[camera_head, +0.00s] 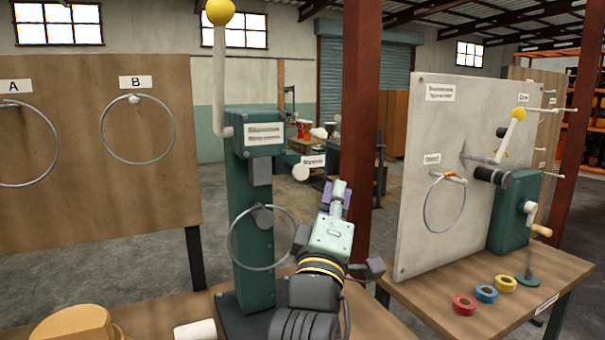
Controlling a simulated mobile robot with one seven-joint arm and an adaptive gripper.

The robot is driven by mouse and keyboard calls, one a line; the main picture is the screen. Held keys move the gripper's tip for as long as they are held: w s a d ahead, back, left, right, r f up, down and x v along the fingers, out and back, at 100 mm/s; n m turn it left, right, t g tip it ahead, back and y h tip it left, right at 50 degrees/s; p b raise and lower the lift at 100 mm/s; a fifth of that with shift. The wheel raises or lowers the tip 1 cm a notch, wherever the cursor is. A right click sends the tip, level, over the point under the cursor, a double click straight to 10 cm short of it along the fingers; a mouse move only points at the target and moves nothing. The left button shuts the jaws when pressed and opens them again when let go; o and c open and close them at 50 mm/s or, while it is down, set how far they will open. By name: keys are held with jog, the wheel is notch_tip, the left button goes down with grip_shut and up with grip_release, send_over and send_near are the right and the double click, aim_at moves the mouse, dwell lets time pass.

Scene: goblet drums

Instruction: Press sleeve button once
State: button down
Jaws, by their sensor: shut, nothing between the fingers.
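A green machine column (252,200) stands on the near table, with a small box on its front. A pale round button (301,172) sticks out to the right of the column, beside a small white label (313,160) whose text is hard to read. I cannot tell for sure that this is the sleeve button. My gripper (337,190) is shut and empty. It points up and away, just right of and below the pale button in the picture, apparently apart from it.
A metal ring (232,238) hangs on the column, and a lever with a yellow ball (219,12) rises above it. A grey panel (410,230) stands right. Tape rolls (486,293) lie on the right table. A wooden board (100,200) with rings stands left.

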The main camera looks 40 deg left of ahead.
jog(key=w+a, duration=0.3)
jog(key=a, duration=0.4)
jog(key=shift+a, duration=0.2)
dwell(1.3)
jog(key=shift+w+a, duration=0.2)
jog(key=shift+a, duration=0.2)
jog(key=shift+w+a, duration=0.3)
jog(key=shift+a, duration=0.55)
dwell(0.9)
dwell(0.3)
jog(key=shift+s+d, duration=0.25)
jog(key=shift+d, duration=0.35)
jog(key=shift+s+d, duration=0.25)
jog(key=shift+d, duration=0.35)
jog(key=shift+d, duration=0.1)
jog(key=shift+s+d+p, duration=0.1)
jog(key=shift+s+d, duration=0.2)
jog(key=shift+d, duration=0.45)
jog(key=shift+s+d+p, duration=0.1)
jog(key=shift+s+d, duration=0.25)
jog(key=shift+d, duration=0.4)
jog(key=shift+s+d+p, duration=0.1)
jog(key=shift+s+d, duration=0.2)
jog(key=shift+d, duration=0.45)
